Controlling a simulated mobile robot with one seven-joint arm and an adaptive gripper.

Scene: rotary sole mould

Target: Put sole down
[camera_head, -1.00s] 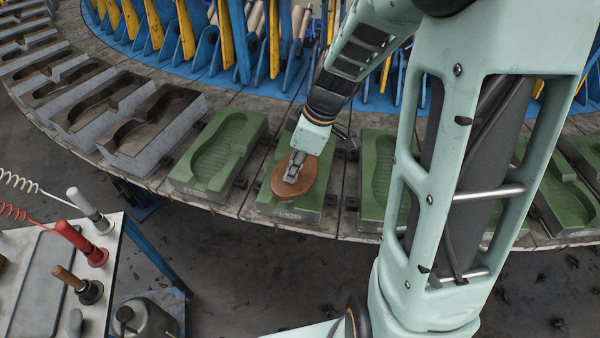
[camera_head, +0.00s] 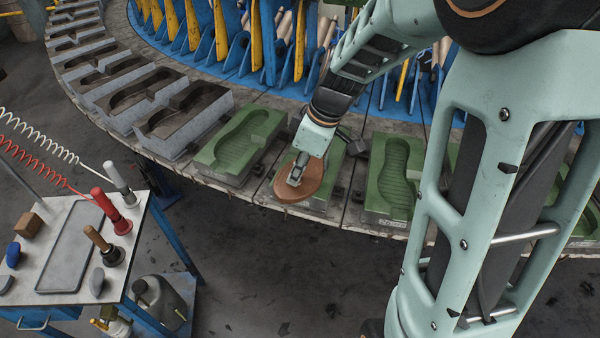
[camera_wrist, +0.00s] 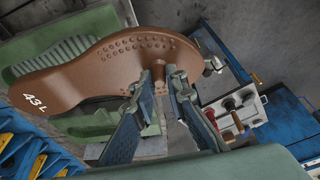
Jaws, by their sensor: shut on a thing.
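My gripper (camera_head: 298,172) is shut on a brown sole (camera_head: 314,183). In the wrist view the sole (camera_wrist: 95,70) is marked "43 L" and has rows of small dots, and my gripper's fingers (camera_wrist: 163,80) pinch its edge. The sole is over or just in front of a green mould (camera_head: 333,165), hiding part of it; I cannot tell whether it touches the mould. Green moulds with sole-shaped cavities stand on both sides, one on the left (camera_head: 238,147) and one on the right (camera_head: 393,180).
Grey moulds (camera_head: 178,120) line the curved conveyor (camera_head: 150,158) at the left. Blue and yellow machinery (camera_head: 240,45) stands behind. A side table (camera_head: 60,215) at lower left holds a grey tray (camera_head: 70,247) and several handled tools (camera_head: 104,200). The dark floor between is open.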

